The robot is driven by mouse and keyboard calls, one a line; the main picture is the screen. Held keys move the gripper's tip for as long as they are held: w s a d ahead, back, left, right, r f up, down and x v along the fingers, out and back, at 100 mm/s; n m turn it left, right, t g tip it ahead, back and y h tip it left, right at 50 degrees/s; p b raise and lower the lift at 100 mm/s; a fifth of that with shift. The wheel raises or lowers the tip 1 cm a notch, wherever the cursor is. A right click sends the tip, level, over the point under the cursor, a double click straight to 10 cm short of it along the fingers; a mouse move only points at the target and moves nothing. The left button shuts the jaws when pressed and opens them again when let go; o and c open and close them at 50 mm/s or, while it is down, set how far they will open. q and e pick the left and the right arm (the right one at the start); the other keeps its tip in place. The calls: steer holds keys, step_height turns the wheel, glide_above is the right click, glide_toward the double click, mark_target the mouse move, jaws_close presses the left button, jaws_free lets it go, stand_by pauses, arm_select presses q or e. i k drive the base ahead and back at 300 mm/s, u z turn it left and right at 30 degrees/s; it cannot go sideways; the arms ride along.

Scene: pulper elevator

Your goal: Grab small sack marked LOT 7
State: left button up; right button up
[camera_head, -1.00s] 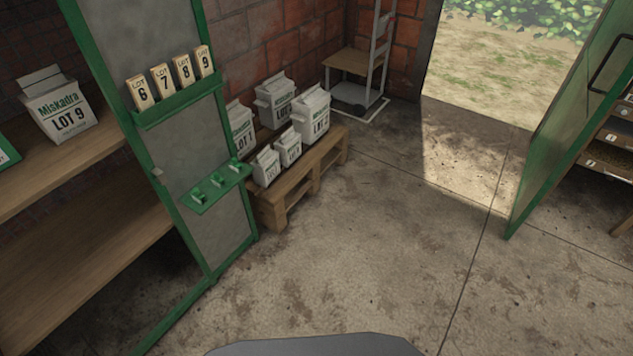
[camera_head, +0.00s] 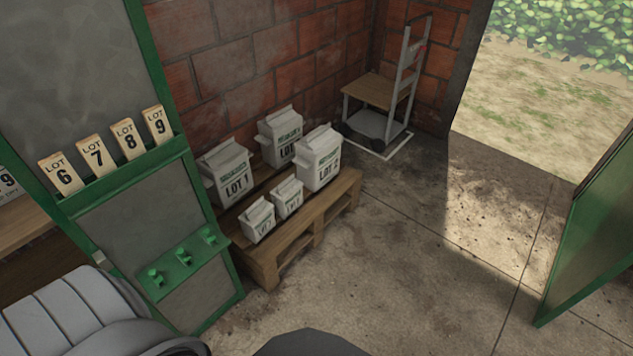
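Two small white sacks stand upright on the front of a low wooden pallet (camera_head: 262,262). The label of the front-left small sack (camera_head: 258,221) looks like LOT 7, but the print is too small to be sure. The other small sack (camera_head: 288,198) is just right of it, its label not clearly readable. Larger white sacks stand around them: a LOT 1 sack (camera_head: 227,176) at left, another sack (camera_head: 280,138) at the back and one (camera_head: 319,160) at right. Neither of my grippers shows; part of my grey arm fills the lower left corner.
A green-framed panel at left carries tags 6 (camera_head: 62,176), 7 (camera_head: 95,157), 8 (camera_head: 128,139) and 9 (camera_head: 157,123), with a small green hook ledge (camera_head: 180,262) below. A hand truck (camera_head: 393,95) stands behind the pallet. A green door (camera_head: 590,235) stands at right. The floor between is clear.

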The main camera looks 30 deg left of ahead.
mark_target(258, 219)
steer(key=z, duration=0.15)
steer(key=i, duration=1.65)
steer(key=u, duration=0.5)
steer(key=i, duration=0.9)
steer(key=u, duration=1.55)
steer(key=i, duration=0.8)
steer(key=u, duration=0.75)
